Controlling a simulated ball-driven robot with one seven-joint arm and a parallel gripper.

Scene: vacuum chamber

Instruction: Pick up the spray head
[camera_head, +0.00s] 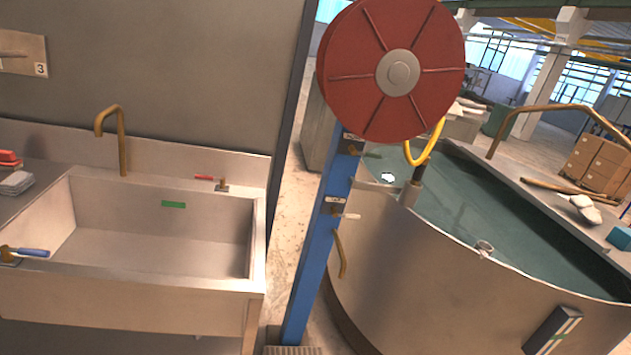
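A red hose reel (362,75) with a grey hub is mounted at the top of a blue post (318,255). A short yellow hose (436,142) curves down from it. What looks like the spray head (416,180), a dark piece with a grey lower part, hangs upright below the hose, at the near left rim of a large round metal tank (430,270). I cannot tell if it touches the rim or rests in a holder. My gripper is not in view.
A metal sink (160,265) with a brass tap (122,140) stands at the left. A brass handle (341,254) sticks out from the post. Beige floor (291,190) shows between the sink and the post. Teal liquid or lining (480,205) shows inside the tank.

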